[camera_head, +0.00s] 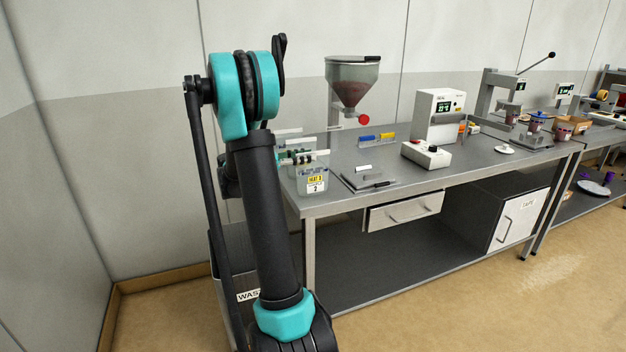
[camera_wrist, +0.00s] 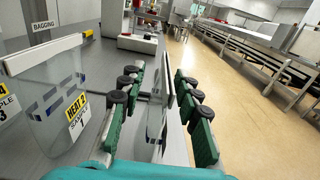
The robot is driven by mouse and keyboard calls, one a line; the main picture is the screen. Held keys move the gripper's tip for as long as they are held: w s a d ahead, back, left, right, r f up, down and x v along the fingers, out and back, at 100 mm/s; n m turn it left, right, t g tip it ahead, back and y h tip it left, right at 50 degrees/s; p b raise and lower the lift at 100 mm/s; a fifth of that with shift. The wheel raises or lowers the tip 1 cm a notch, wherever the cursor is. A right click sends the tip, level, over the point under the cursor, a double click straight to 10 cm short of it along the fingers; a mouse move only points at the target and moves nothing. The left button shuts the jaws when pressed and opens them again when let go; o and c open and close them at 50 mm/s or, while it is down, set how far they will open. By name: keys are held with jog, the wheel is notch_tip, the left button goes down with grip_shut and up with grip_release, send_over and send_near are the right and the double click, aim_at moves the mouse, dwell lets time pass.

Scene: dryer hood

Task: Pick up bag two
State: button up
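A clear bag with a yellow and white label, numbered 2, shows in the head view (camera_head: 314,184) at the near left corner of the bench. My gripper (camera_head: 302,157) is directly above and beside its top in that view. In the wrist view, my gripper's green fingers (camera_wrist: 159,72) stand apart, with a white top bar (camera_wrist: 168,72) and clear bag between them. The bar is nearer the right finger; contact is unclear. This bag's label is hidden in the wrist view. A neighbouring bag, labelled sample 1 (camera_wrist: 55,105), hangs to the left of the fingers.
Another labelled bag (camera_wrist: 8,105) is at the wrist view's far left edge. A hopper (camera_head: 352,88), a white instrument (camera_head: 439,115) and a control box (camera_head: 426,154) stand on the bench (camera_head: 400,182). A flat plate (camera_head: 366,179) lies right of the bags.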

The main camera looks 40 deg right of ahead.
aim_at(322, 155)
jog(key=shift+s+x, duration=0.15)
jog(key=shift+x, duration=1.3)
jog(key=shift+s+x, duration=0.15)
jog(key=shift+x, duration=1.3)
jog(key=shift+a, duration=0.15)
jog(key=shift+c, duration=0.6)
grip_shut()
